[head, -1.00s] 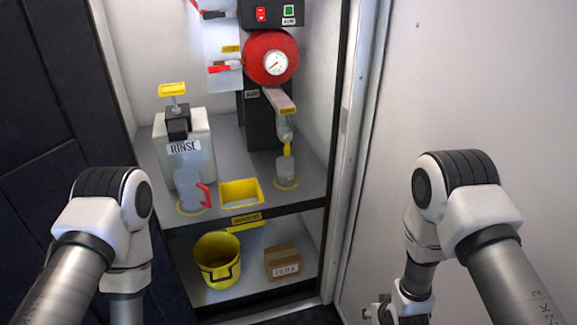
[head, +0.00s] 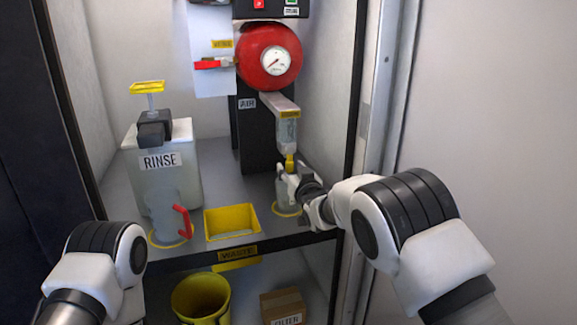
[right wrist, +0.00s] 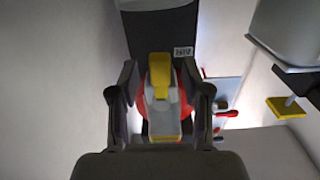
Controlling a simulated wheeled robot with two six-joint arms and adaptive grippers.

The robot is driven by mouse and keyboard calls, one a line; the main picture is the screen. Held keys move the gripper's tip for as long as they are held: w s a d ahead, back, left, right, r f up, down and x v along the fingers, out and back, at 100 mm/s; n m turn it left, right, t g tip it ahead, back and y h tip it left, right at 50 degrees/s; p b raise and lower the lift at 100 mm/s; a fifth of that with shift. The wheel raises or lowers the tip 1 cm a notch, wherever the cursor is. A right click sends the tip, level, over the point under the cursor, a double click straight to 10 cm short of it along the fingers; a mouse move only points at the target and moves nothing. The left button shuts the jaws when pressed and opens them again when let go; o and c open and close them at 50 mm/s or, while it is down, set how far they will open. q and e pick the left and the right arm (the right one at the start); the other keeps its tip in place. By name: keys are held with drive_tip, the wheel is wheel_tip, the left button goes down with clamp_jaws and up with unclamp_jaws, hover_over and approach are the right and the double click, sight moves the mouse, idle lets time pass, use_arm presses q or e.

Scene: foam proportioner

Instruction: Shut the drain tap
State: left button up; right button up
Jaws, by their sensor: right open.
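The drain tap (head: 290,162) is small and yellow, under the clear bowl (head: 287,133) that hangs below the red round unit (head: 268,57). My right gripper (head: 283,179) is open at the tap, in front of the cup below it. In the right wrist view, which looks upside down, the yellow tap (right wrist: 160,72) shows between the two spread fingers of my right gripper (right wrist: 160,98). I cannot tell whether a finger touches it. My left arm shows at the lower left, but its gripper is out of view.
A clear cup (head: 285,201) stands on a yellow ring under the tap, partly hidden by my gripper. A yellow tray (head: 230,236), a jug with a red handle (head: 164,208) and the RINSE tank (head: 192,160) stand to the left. The cabinet's right post (head: 350,150) is close to my right arm.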

drive_tip(key=shift+w, duration=0.2)
drive_tip(key=shift+s+r, duration=0.2)
drive_tip(key=shift+r, duration=0.1)
drive_tip(key=shift+f, duration=0.1)
clamp_jaws()
